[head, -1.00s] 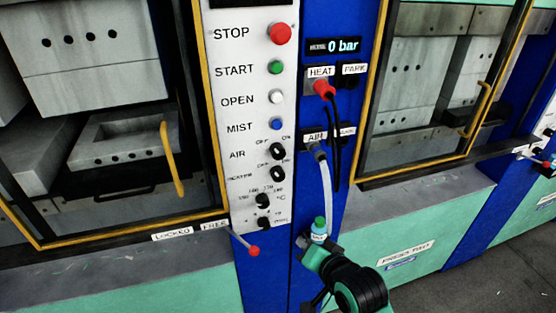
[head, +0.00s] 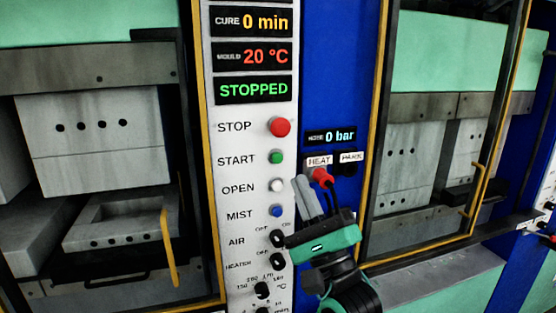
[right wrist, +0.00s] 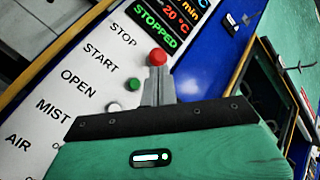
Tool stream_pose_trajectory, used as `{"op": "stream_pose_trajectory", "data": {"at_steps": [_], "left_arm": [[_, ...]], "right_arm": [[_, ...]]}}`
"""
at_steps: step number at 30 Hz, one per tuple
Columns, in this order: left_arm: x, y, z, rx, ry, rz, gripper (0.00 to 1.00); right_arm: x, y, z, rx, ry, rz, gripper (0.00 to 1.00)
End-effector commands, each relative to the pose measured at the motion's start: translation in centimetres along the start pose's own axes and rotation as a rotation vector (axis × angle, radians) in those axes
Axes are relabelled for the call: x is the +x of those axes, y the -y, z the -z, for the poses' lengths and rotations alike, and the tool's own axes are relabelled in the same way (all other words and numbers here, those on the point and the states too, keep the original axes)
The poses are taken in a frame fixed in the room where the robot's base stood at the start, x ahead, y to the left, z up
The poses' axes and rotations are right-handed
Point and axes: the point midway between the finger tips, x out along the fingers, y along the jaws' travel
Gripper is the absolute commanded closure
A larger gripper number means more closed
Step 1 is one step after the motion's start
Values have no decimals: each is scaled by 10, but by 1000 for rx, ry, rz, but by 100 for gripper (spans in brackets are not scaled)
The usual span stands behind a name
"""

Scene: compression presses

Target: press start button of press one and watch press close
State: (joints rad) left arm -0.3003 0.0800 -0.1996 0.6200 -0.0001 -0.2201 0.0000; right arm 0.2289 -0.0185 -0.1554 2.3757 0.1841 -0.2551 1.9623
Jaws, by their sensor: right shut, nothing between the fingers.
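The green START button (head: 276,158) sits on the white control panel of the press at left, below the red STOP button (head: 280,127). It also shows in the right wrist view (right wrist: 134,85), left of my fingers. The display (head: 252,89) reads STOPPED. The mould (head: 115,222) behind the yellow-edged opening stands apart, with a gap between its upper and lower blocks. My right gripper (head: 304,190) is shut and empty, in front of the panel's right edge, to the right of and below the START button. In the right wrist view its fingertips lie just below the STOP button. My left gripper is not in view.
A red HEAT plug (head: 321,176) with a black cable is close behind my right gripper. White OPEN (head: 276,185) and blue MIST (head: 277,211) buttons and the AIR switch (head: 278,238) line the panel below START. A second press (head: 400,140) stands at right.

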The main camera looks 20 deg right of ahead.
Motion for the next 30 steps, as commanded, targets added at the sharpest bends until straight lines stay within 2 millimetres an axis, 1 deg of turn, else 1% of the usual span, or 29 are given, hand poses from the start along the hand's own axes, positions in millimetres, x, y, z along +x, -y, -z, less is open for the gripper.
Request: {"op": "stream_pose_trajectory", "data": {"at_steps": [10, 14, 26, 30], "left_arm": [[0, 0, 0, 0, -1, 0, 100], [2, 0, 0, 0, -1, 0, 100], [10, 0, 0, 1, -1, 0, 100], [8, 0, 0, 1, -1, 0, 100]], "right_arm": [[1, -1, 1, 1, 0, 0, 100], [5, -5, 5, 0, 0, -1, 100], [43, -32, 32, -1, 1, -1, 100], [54, -40, 39, -1, 0, -2, 100]]}}
